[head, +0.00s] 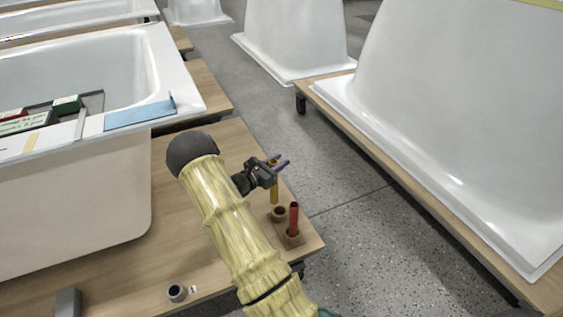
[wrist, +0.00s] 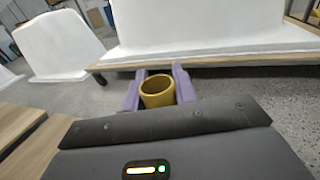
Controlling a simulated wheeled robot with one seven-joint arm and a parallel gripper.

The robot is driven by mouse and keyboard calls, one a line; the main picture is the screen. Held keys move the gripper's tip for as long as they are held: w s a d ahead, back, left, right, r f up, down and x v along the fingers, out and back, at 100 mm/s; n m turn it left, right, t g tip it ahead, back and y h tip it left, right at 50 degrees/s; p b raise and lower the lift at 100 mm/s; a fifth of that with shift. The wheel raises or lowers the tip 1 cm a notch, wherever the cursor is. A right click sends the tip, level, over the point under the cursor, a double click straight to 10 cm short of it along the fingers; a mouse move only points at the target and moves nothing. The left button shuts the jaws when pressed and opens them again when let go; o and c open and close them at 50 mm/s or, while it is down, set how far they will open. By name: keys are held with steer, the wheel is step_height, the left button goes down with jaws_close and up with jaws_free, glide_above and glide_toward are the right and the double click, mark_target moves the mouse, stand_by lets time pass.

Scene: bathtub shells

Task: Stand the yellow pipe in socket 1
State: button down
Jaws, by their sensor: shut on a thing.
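The yellow pipe (head: 274,192) is upright, held near its top between the purple fingers of my gripper (head: 274,163). In the wrist view its open, hollow top (wrist: 157,90) shows between the two fingers (wrist: 158,88). Its lower end shows just behind the brown ring-shaped holder (head: 278,213) in the head view; I cannot tell its height over the bench. Socket 1 (head: 177,292) is a short grey cup with a dark opening, next to a small label "1" (head: 193,289), at the bench's near side, left of my arm. It looks empty.
A red pipe (head: 293,218) stands in a wooden holder at the bench's right corner, close to the yellow pipe. A white bathtub (head: 105,185) takes up the left. A grey block (head: 68,301) stands at the near left. The wooden bench (head: 170,235) is bare between tub and arm.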

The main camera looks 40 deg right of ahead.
steer(key=a+r+n+t+y+p, duration=0.3)
steer(key=a+n+t+y, duration=0.3)
steer(key=a, duration=1)
steer(key=a+r+n+t+y+p, duration=0.3)
steer(key=a+n+t+y+p, duration=0.3)
steer(key=a+t, duration=0.4)
steer(key=a+n, duration=0.1)
steer(key=a, duration=0.5)
steer(key=shift+a+r+n+y+p, duration=0.2)
steer(key=shift+a+n+y+p, duration=0.1)
steer(key=shift+n+y, duration=0.1)
steer(key=shift+w, duration=0.1)
